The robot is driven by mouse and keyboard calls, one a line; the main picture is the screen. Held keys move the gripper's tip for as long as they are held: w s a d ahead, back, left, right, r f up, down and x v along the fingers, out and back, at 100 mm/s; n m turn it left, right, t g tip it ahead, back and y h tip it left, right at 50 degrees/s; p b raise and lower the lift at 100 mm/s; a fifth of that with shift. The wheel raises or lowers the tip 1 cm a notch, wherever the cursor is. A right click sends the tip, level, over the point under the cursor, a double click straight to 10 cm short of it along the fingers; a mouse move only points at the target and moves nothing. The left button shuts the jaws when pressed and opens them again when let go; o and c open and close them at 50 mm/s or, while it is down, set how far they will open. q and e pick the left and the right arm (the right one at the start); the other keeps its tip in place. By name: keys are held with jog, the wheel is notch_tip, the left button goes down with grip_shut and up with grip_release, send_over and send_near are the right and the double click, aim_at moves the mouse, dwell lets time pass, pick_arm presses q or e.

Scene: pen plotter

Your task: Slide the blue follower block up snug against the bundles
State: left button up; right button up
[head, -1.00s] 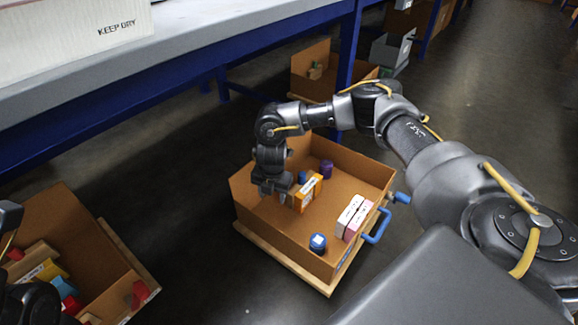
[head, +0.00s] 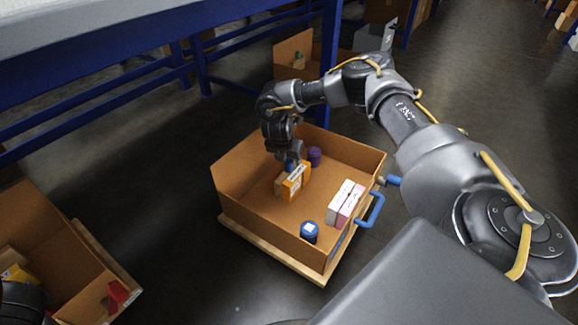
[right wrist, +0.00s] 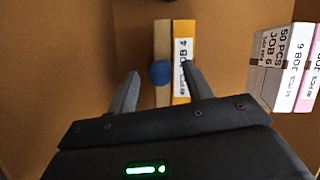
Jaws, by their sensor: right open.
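In the right wrist view, a tan slab (right wrist: 162,38) with a round blue knob (right wrist: 160,72) stands directly beside an orange bundle (right wrist: 181,85) labelled JOB 4; it looks like the follower block. In the head view the orange bundle (head: 296,180) and tan slab (head: 279,185) stand in the cardboard tray (head: 262,222). My right gripper (right wrist: 160,80) is open above them, one finger left of the slab, the other by the bundle's right side. I cannot tell whether it touches either. My left gripper is not in view; a dark part of my arm shows at lower left.
White and pink bundles (head: 340,201) stand near the tray's right wall. A blue jar (head: 309,233) stands at the front corner, a purple cylinder (head: 315,156) at the back. Tray walls surround the work. Another box (head: 40,250) sits at lower left.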

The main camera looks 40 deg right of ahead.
jog(key=shift+b+x, duration=0.45)
jog(key=shift+x, duration=0.8)
grip_shut()
